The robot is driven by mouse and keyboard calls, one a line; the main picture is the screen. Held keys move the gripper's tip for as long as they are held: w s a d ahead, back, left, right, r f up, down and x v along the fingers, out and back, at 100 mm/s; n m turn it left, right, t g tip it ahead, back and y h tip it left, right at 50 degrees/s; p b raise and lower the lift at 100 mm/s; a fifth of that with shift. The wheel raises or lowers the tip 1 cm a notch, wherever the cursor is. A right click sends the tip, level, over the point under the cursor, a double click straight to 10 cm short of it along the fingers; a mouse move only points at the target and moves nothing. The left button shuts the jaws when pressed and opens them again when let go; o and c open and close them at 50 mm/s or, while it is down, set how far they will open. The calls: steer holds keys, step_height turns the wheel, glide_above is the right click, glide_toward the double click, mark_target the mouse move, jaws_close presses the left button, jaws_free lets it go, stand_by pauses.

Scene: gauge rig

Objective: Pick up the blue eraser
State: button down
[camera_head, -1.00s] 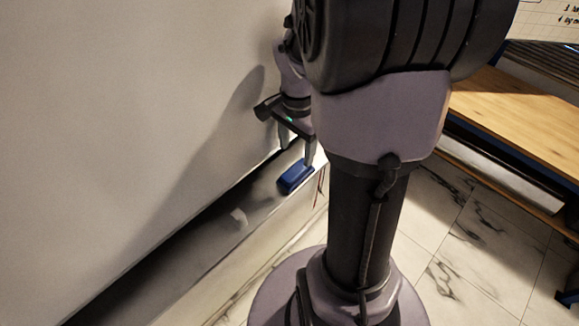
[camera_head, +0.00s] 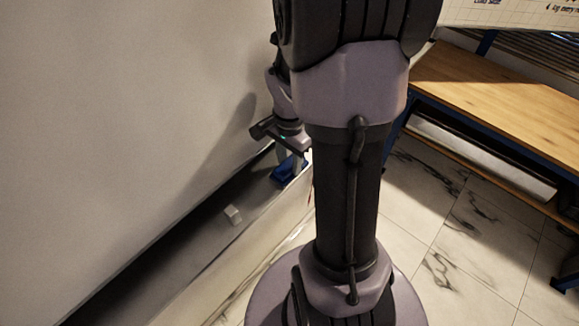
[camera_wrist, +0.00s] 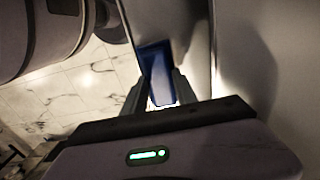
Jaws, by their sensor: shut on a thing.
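The blue eraser (camera_head: 289,170) is at the far end of the pale ledge (camera_head: 262,222) along the white wall, partly hidden by my gripper fingers and my arm. In the wrist view the eraser (camera_wrist: 157,72) shows as a blue block between the two fingers. My gripper (camera_head: 289,168) points down and is shut on the eraser; it also shows in the wrist view (camera_wrist: 160,92). I cannot tell whether the eraser touches the ledge.
The white wall (camera_head: 120,110) rises beside the ledge. A wooden-topped bench (camera_head: 500,90) stands on the right. Marble-tiled floor (camera_head: 425,205) lies open between.

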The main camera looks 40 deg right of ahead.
mark_target(290, 163)
steer(key=shift+r, duration=0.6)
step_height(290, 163, up, 3)
steer(key=shift+f+p, duration=0.15)
steer(key=shift+p, duration=0.35)
steer(key=s+d, duration=0.3)
steer(key=s, duration=0.4)
steer(key=s+d+r, duration=0.1)
steer(key=s+d, duration=0.1)
steer(key=s, duration=0.6)
steer(key=shift+d, duration=0.4)
steer(key=c, duration=1.5)
jaws_free()
steer(key=shift+c, duration=0.2)
steer(key=c, duration=0.6)
